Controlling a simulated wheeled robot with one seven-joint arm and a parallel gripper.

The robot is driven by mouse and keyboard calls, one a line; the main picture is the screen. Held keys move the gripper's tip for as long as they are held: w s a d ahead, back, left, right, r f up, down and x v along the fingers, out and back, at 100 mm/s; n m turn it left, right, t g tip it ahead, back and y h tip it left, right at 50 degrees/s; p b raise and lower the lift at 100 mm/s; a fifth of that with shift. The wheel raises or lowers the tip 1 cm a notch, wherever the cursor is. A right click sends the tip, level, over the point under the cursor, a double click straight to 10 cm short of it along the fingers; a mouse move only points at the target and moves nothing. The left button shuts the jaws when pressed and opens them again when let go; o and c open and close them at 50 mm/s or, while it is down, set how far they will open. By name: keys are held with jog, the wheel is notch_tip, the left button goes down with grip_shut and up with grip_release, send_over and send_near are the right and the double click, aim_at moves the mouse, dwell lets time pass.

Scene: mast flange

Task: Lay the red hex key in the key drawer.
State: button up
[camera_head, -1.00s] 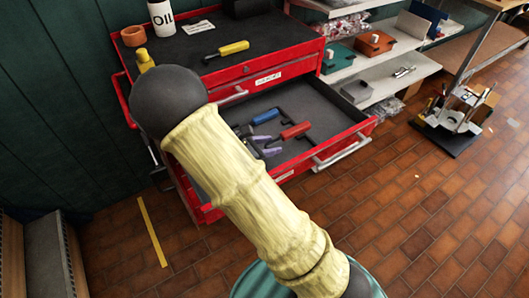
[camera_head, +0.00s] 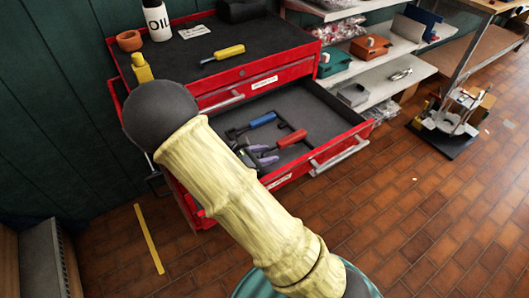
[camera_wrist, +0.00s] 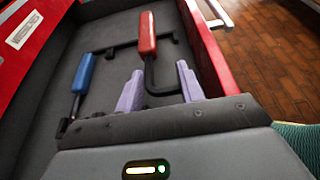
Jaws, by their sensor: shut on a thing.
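The red hex key (camera_head: 292,138) has a red handle and a black bent shaft. It is over the open drawer (camera_head: 328,108) of a red tool cabinet. My gripper (camera_head: 257,160) has lavender fingertips and is inside the drawer outline, mostly behind my arm in the head view. In the wrist view my gripper (camera_wrist: 160,90) has the black shaft of the red hex key (camera_wrist: 147,33) between its fingertips. The handle points away from my gripper. I cannot tell whether the key touches the drawer floor. A blue-handled hex key (camera_wrist: 83,72) lies in the drawer to its left.
The cabinet top (camera_head: 190,62) holds a yellow-handled tool (camera_head: 223,54), an oil bottle (camera_head: 157,20) and an orange cup (camera_head: 130,40). The drawer's front wall and handle (camera_head: 340,156) stand close to the red key. Shelves (camera_head: 385,72) are at the right.

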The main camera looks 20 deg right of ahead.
aim_at(265, 170)
jog(key=shift+f+b, duration=1.35)
jog(key=shift+f, duration=1.15)
jog(key=o, duration=1.1)
jog(key=p+v, duration=0.1)
jog(key=v, duration=1.6)
jog(key=shift+s+a+r+p, duration=0.1)
jog(key=shift+a+p, duration=0.1)
jog(key=shift+p, duration=0.1)
